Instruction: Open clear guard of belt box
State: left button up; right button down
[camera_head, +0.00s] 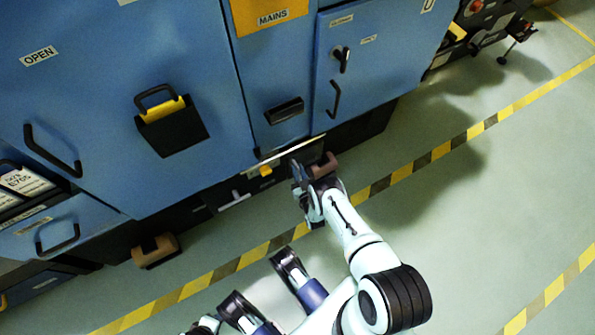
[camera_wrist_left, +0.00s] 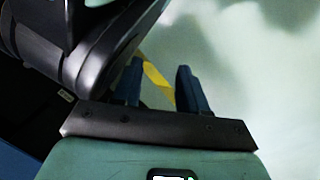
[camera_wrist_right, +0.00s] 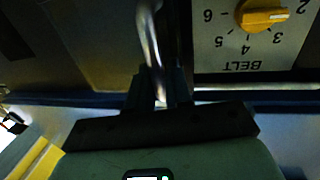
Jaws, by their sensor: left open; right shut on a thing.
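The belt box shows low under the blue cabinet, with a yellow knob (camera_head: 265,170) in the head view. In the right wrist view its grey dial panel (camera_wrist_right: 215,45) reads BELT and carries the yellow knob (camera_wrist_right: 262,15). My right gripper (camera_wrist_right: 160,88) is shut on a shiny metal handle bar (camera_wrist_right: 150,40), beside the panel. In the head view my right gripper (camera_head: 299,173) is at the box's front and hides part of it. A thin bright strip (camera_head: 290,149) above the box may be the clear guard's edge; its sheet is hard to see. My left gripper (camera_wrist_left: 160,85) is open and empty.
Blue cabinet doors with black handles (camera_head: 52,150) rise behind the box. A brown-and-black block (camera_head: 156,250) stands on the floor at left. Yellow-and-black tape (camera_head: 440,150) crosses the green floor (camera_head: 480,200), which is largely clear at right.

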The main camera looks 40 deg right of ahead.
jog(key=c, duration=1.2)
grip_release()
jog(key=shift+c, duration=0.2)
jog(key=shift+a, duration=0.1)
pick_arm(q)
jog(key=w+d+r+t+p, duration=0.1)
jog(key=w+r+p, duration=0.2)
jog(key=r, duration=0.2)
jog(key=shift+w+d+r+p, duration=0.3)
jog(key=shift+d+r+p, duration=0.05)
jog(key=shift+r, duration=0.05)
pick_arm(e)
jog(key=v, duration=1.3)
jog(key=shift+s, duration=0.15)
